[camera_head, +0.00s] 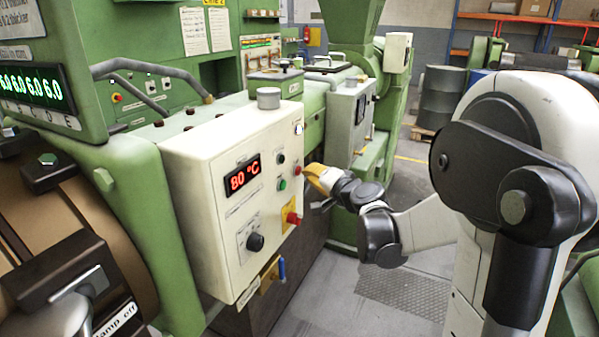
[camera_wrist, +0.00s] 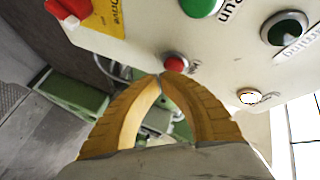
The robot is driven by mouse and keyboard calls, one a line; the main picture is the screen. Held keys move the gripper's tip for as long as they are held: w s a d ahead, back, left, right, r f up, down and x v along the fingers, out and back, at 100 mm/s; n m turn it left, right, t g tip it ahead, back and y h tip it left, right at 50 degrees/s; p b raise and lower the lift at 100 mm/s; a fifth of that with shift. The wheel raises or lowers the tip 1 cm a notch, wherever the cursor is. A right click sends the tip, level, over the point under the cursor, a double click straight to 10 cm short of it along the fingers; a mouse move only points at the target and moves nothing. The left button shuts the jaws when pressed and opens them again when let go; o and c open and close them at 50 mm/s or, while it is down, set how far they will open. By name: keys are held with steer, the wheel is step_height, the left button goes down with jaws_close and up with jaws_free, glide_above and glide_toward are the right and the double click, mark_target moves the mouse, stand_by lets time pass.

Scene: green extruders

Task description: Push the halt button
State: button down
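The small red button (camera_wrist: 176,64), which looks like the halt button, sits on the cream control box (camera_head: 215,170); its label is not readable. It also shows in the head view (camera_head: 297,170), right at the fingertips. My gripper (camera_head: 309,172) has yellow fingers and is at the right side of the box's front face. In the wrist view the fingertips of my gripper (camera_wrist: 161,77) meet, with nothing between them. They are just below and left of the red button in the picture. I cannot tell whether they touch it.
A green button (camera_wrist: 201,5) and a dark round knob (camera_wrist: 286,28) are close by. A white button (camera_wrist: 250,97) is to the right. A red emergency knob (camera_head: 292,218) on a yellow plate sits lower on the box. A grey box (camera_head: 350,118) stands behind my gripper.

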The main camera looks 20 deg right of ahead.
steer(key=shift+s+d, duration=0.15)
steer(key=shift+s, duration=0.1)
steer(key=s+d, duration=0.1)
steer(key=s, duration=0.1)
steer(key=s+d, duration=0.2)
stand_by(0.5)
stand_by(0.5)
